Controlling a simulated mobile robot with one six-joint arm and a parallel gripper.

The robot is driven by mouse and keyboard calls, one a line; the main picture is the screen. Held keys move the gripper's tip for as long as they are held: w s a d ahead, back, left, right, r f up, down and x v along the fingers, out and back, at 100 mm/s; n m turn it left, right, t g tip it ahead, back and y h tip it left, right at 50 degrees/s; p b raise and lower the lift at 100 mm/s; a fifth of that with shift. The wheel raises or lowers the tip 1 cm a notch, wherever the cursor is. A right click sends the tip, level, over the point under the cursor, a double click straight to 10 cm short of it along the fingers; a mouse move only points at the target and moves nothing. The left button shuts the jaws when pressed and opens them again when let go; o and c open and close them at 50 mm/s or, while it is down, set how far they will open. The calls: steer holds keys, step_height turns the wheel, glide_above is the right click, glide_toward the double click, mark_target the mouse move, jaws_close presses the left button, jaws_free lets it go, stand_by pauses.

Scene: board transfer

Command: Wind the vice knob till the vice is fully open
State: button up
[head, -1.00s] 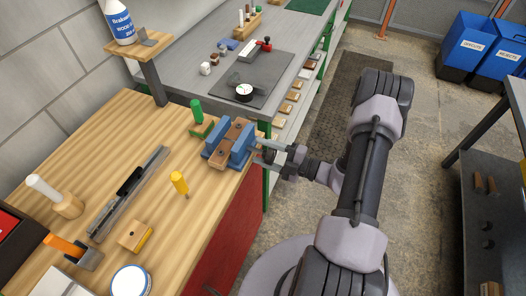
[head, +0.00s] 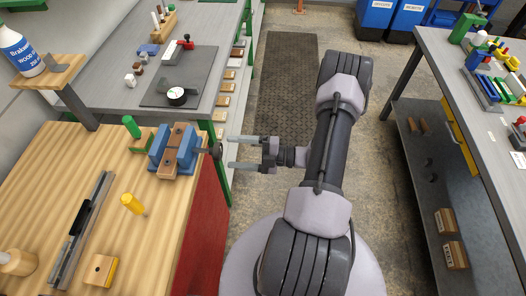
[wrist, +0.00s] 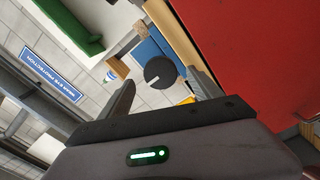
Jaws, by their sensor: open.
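The blue vice (head: 160,150) stands at the right edge of the wooden bench. A brown wooden piece (head: 174,140) sits between its blue jaws; I cannot tell how tightly. The dark round vice knob (head: 215,151) sticks out to the right, past the bench edge. My gripper (head: 231,152) is open and empty just to the right of the knob, with its fingers pointing at it. In the wrist view the knob (wrist: 159,72) shows ahead, between the two spread fingers of my gripper (wrist: 160,82), apart from them.
The wooden bench (head: 145,215) holds a yellow-handled tool (head: 131,203), a green cylinder (head: 131,126) and a long metal rail (head: 82,230). Its red side (head: 203,235) lies below the knob. A grey bench (head: 110,75) stands behind; another (head: 460,120) is at right.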

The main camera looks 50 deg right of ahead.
steer(key=v, duration=0.9)
steer(key=shift+p, duration=0.4)
steer(key=w+a+r+n+g+h+b, duration=0.1)
steer(key=a+r+n+g, duration=0.6)
steer(key=n, duration=0.5)
steer(key=w+a+r+n+g+b, duration=0.2)
steer(key=a+r+n+g, duration=0.45)
steer(key=a+n, duration=0.4)
steer(key=s+a+r+n+t+h+b, duration=0.1)
steer(key=s+a+r+n+h, duration=0.3)
steer(key=n, duration=0.8)
steer(key=s+a+r+n+t+h+b, duration=0.1)
steer(key=s+a+r+n+t+h, duration=0.3)
steer(key=n, duration=0.8)
steer(key=shift+a+r, duration=0.35)
steer(key=shift+r, duration=0.45)
steer(key=shift+n, duration=0.25)
